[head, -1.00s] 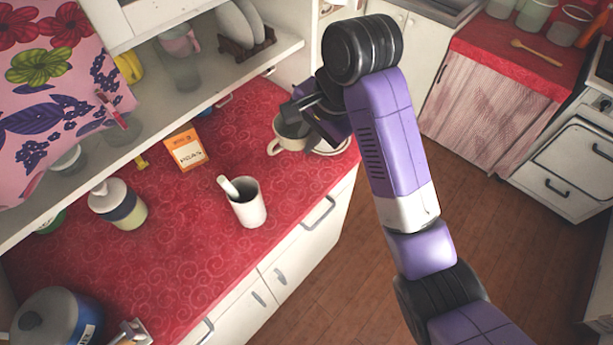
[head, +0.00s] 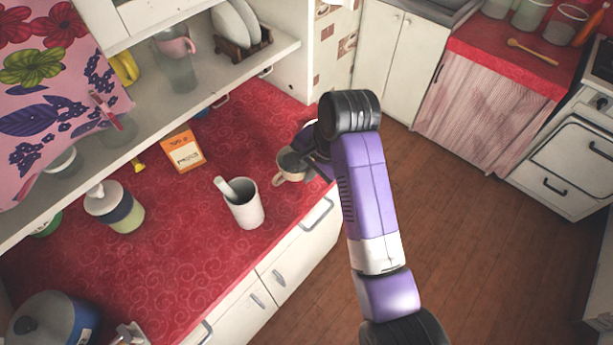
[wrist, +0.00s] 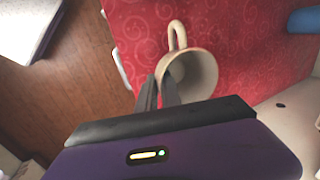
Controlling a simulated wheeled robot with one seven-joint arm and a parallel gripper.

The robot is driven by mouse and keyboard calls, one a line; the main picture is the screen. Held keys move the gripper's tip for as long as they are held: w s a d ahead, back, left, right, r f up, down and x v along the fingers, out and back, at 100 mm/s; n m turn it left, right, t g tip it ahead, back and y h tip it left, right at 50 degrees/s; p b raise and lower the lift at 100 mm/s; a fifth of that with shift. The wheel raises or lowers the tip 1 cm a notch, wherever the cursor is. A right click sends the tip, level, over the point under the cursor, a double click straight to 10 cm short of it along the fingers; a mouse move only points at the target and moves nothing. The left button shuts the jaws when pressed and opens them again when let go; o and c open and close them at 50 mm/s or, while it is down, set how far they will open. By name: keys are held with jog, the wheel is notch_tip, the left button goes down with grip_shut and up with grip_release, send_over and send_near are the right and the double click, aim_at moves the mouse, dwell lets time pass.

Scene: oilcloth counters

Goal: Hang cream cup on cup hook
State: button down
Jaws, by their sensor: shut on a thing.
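The cream cup (head: 289,168) is near the counter's front edge in the head view, its handle toward the lower left. My gripper (head: 308,158) is shut on its rim; my arm hides part of the grip. In the wrist view the cup (wrist: 203,78) shows its open mouth and its handle points up, and the dark fingers (wrist: 158,92) pinch the rim at its left. I cannot tell how high the cup is above the counter. Small dark fittings (head: 220,101) show below the shelf edge; I cannot tell whether one is the cup hook.
A white cup with a utensil (head: 246,208) stands left of the cream cup. The shelf (head: 215,78) overhangs the back.

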aim_at(302, 185)
jog(key=shift+f, duration=1.4)
jog(key=shift+f, duration=0.1)
jog(key=c, duration=1.5)
grip_release()
